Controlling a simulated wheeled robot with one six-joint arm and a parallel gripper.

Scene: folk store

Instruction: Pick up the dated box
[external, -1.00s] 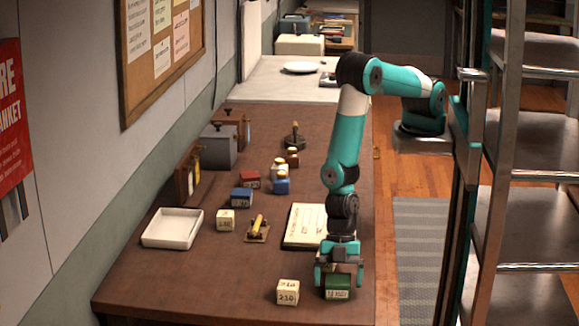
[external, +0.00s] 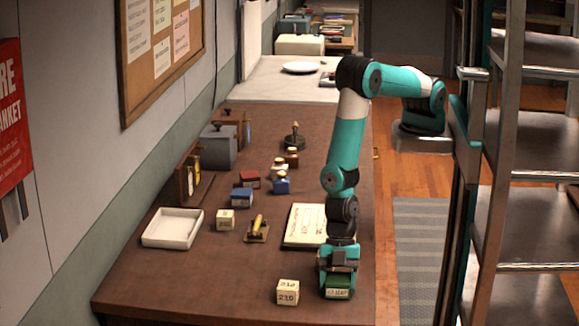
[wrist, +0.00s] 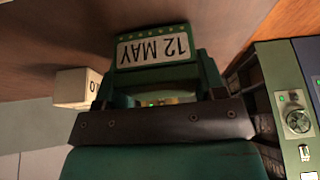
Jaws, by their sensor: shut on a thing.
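The dated box is a small green box (external: 338,291) with a white label. In the wrist view the label on the green box (wrist: 152,49) reads "12 MAY", upside down. My gripper (external: 338,284) points down at the front right of the brown table, with its fingers closed on the sides of the green box. In the wrist view my gripper (wrist: 155,75) has one finger on each side of the box. The box appears to rest on the table; a gap beneath it cannot be made out.
A cream numbered cube (external: 288,292) stands just left of the green box. Metal shelving (external: 520,190) stands at right.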

